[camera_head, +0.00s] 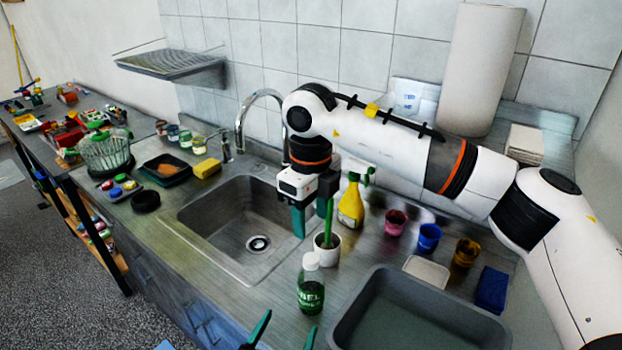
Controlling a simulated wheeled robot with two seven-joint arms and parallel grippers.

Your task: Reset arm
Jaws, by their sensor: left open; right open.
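My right gripper (311,217) hangs from the white arm that comes in from the right. It is open, pointing down over the right rim of the sink (215,226). A white cup (326,250) with a green stick in it stands just below and right of that gripper. I cannot tell whether a finger touches the stick. My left gripper (287,326) shows only as two green fingertips at the bottom edge. They are apart, with nothing seen between them, in front of a green-labelled bottle (311,290). The rest of my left arm is out of view.
A yellow spray bottle (351,205), a pink cup (396,222), a blue cup (429,237) and a grey tub (490,327) crowd the right counter. The faucet (240,110) rises behind the sink. A yellow sponge (207,168) and a dish rack (107,153) stand left.

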